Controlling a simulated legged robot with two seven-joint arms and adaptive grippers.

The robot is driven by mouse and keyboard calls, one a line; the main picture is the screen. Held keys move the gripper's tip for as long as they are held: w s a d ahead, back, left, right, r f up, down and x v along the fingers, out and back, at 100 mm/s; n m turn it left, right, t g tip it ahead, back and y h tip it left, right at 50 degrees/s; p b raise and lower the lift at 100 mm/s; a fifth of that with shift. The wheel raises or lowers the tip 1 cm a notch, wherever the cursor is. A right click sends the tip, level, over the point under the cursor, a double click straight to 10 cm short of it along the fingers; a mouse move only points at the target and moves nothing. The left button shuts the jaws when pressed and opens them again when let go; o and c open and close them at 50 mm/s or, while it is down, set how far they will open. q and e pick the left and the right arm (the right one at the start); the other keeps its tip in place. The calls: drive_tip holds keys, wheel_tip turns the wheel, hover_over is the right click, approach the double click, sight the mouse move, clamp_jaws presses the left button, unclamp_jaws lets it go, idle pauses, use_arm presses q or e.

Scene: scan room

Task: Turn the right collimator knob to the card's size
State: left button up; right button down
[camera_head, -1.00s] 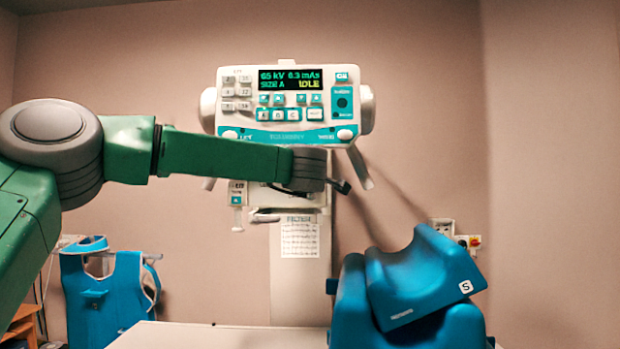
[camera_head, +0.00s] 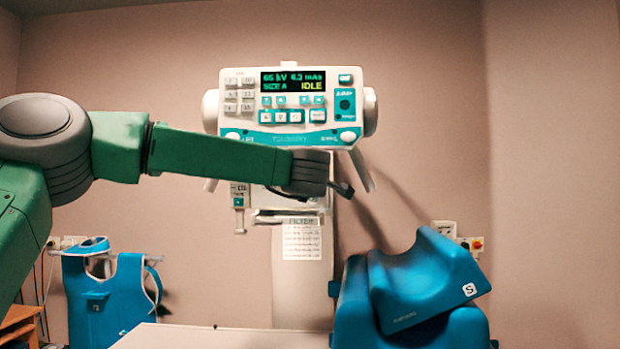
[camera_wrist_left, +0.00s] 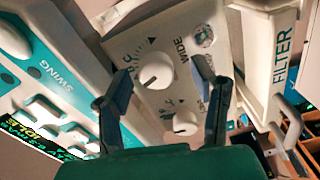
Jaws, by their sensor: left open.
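The collimator's pale face shows in the left wrist view, with two white knobs and the word WIDE. The upper knob (camera_wrist_left: 156,70) lies between my left gripper's fingers; whether they touch it I cannot tell. The lower knob (camera_wrist_left: 186,123) is nearer the palm. The rotated view leaves unclear which knob is the right one. My left gripper (camera_wrist_left: 161,70) is open. In the head view its jaw (camera_head: 342,189) shows small below the console, and my arm hides the collimator's knobs. A printed sheet (camera_head: 301,243) under the word FILTER is too small to read. My right gripper is out of view.
The console (camera_head: 290,138) above my arm reads SIZE A and IDLE. A blue cushion marked S (camera_head: 430,275) sits at the right. A blue apron (camera_head: 105,290) hangs at the left. A pale tabletop (camera_head: 215,338) lies in front.

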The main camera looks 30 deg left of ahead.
use_arm(q)
drive_tip(key=v, duration=0.9)
drive_tip(key=shift+s, duration=0.25)
